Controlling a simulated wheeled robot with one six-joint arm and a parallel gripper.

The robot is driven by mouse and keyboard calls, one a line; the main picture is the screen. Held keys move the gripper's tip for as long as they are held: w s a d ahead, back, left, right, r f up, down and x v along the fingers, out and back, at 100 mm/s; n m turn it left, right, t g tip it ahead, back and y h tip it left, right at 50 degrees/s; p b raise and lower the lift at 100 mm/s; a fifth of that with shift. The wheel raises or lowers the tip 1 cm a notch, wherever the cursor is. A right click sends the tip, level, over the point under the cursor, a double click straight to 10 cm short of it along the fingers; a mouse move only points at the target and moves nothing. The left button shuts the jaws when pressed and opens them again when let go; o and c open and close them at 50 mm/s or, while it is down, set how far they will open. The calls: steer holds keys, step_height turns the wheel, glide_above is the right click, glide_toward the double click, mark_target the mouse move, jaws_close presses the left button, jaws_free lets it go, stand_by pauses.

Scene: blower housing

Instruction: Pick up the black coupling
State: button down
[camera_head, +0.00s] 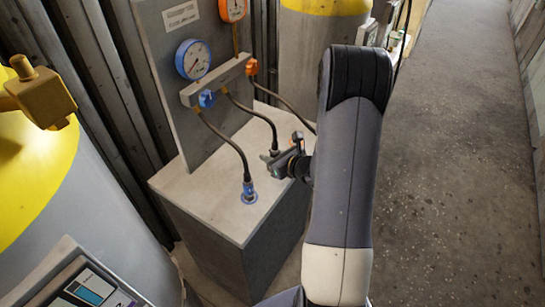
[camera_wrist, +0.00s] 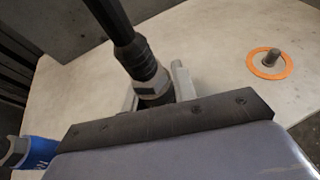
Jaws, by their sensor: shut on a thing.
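The black coupling (camera_wrist: 152,88) is the dark fitting at the end of a black hose, seen in the middle of the wrist view. It shows small in the head view (camera_head: 274,151), at the hose end above the box top. My gripper (camera_wrist: 153,92) is shut on it, with a pale finger on either side. In the head view my gripper (camera_head: 276,160) is over the right part of the box top. Its fingertips are small there, and the wrist body hides what lies just behind. The lower end of the coupling is hidden by my gripper's body in the wrist view.
A blue coupling (camera_head: 249,190) stands on the box top (camera_head: 205,200) to the left. An orange ring with a metal stub (camera_wrist: 270,62) is on the surface at right. Gauges and a valve manifold (camera_head: 217,80) are on the panel behind. Floor at right is clear.

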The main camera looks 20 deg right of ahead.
step_height(320, 180, up, 10)
steer(key=p, duration=0.1)
stand_by(0.4)
steer(key=shift+a+f, duration=0.1)
